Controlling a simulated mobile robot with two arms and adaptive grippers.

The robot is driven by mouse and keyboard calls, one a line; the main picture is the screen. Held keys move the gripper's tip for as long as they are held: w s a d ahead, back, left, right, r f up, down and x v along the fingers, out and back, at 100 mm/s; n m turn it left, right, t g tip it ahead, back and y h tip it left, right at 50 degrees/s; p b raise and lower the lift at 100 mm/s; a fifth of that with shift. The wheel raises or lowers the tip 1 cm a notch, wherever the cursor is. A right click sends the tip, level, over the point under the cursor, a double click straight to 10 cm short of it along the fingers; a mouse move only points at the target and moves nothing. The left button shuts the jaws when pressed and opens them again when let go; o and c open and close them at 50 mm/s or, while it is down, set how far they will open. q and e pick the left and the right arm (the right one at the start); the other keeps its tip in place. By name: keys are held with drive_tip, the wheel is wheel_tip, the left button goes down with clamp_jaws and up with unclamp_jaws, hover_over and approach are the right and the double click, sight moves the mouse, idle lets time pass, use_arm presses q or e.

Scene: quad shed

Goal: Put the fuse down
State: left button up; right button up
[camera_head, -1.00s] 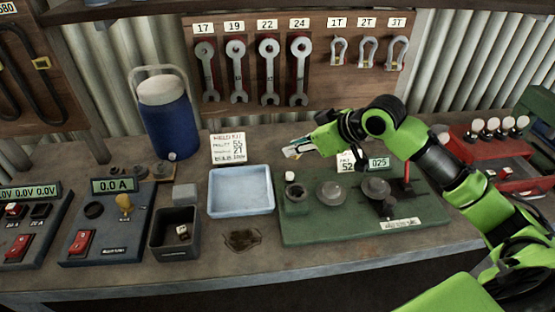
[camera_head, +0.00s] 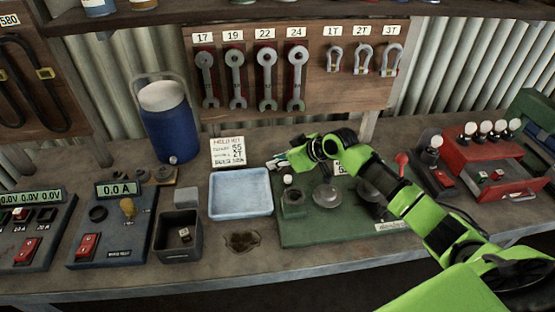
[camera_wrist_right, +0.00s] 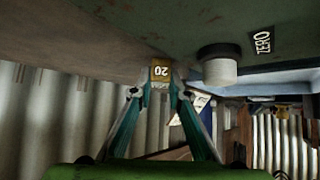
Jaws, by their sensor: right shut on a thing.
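My right gripper (camera_head: 277,162) is low behind the far left corner of the green panel (camera_head: 330,234), to the right of the blue tray. In the wrist view the right gripper (camera_wrist_right: 154,90) is shut on a fuse (camera_wrist_right: 160,73), a small block with a yellowish face marked 20. The fuse sits at the fingertips, close to the bench surface; I cannot tell whether it touches. In the head view the fuse is too small to make out. My left gripper is not in view.
A white knob (camera_wrist_right: 218,68) by a ZERO label stands close beside the fuse. The blue tray (camera_head: 240,211) is empty. A dark bin (camera_head: 179,255) holds a small pale block (camera_head: 185,235). A white card (camera_head: 227,152) stands behind the tray. A red unit (camera_head: 490,160) stands right.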

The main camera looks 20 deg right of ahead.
drive_tip(key=shift+f, duration=0.1)
drive_tip(key=o, duration=0.4)
drive_tip(key=shift+f, duration=0.1)
drive_tip(key=shift+o, duration=0.6)
